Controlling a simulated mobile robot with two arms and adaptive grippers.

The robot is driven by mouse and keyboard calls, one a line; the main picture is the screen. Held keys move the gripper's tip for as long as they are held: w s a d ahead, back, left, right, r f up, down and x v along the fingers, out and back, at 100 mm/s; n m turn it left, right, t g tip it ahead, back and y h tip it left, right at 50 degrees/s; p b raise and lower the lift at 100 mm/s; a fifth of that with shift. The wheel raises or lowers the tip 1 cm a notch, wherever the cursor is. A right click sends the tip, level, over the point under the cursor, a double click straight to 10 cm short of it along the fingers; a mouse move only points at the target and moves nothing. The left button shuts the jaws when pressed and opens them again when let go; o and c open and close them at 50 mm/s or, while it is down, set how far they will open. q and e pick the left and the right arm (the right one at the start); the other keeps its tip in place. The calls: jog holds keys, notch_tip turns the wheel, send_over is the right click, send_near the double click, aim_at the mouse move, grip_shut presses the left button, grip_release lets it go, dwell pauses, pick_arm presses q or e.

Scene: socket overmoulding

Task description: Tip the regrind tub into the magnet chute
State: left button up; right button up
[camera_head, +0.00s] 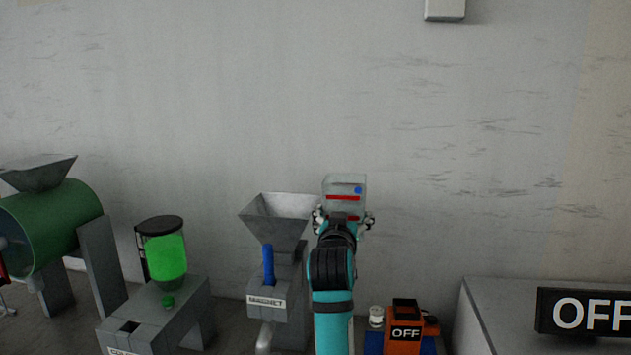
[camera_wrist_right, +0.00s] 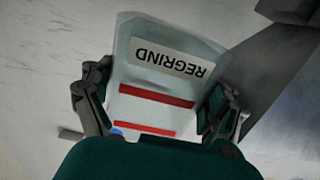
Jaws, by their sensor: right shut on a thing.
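The regrind tub (camera_head: 345,187) is a translucent grey tub with red stripes and a blue dot. In the right wrist view its REGRIND label (camera_wrist_right: 168,56) reads upside down. My right gripper (camera_head: 344,218) is shut on the tub, with one finger on each side, and holds it up in the air. The magnet chute (camera_head: 280,215) is a grey funnel on a stand with a MAGNET label and a blue handle (camera_head: 268,264). The tub is just right of the funnel and a little higher in the head view. The tub's contents are not clear. My left gripper is not in view.
Left of the chute stands a grey machine with a bright green canister (camera_head: 166,257). A green drum (camera_head: 50,225) with a hopper is at far left. An orange OFF box (camera_head: 405,325) and a white spool (camera_head: 376,316) are at lower right, beside a grey cabinet (camera_head: 500,325).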

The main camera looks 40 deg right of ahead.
aim_at(340, 199)
jog(key=shift+a+r, duration=0.3)
jog(key=shift+r, duration=0.2)
jog(key=shift+a, duration=0.25)
jog(key=r+p, duration=0.2)
jog(key=p, duration=0.1)
jog(key=r+p, duration=0.1)
jog(key=r, duration=0.1)
jog(key=shift+d+r+p, duration=0.1)
jog(key=shift+d+p, duration=0.15)
jog(key=shift+p, duration=0.05)
jog(key=shift+a, duration=0.25)
jog(key=shift+d+f, duration=0.25)
jog(key=shift+a, duration=0.15)
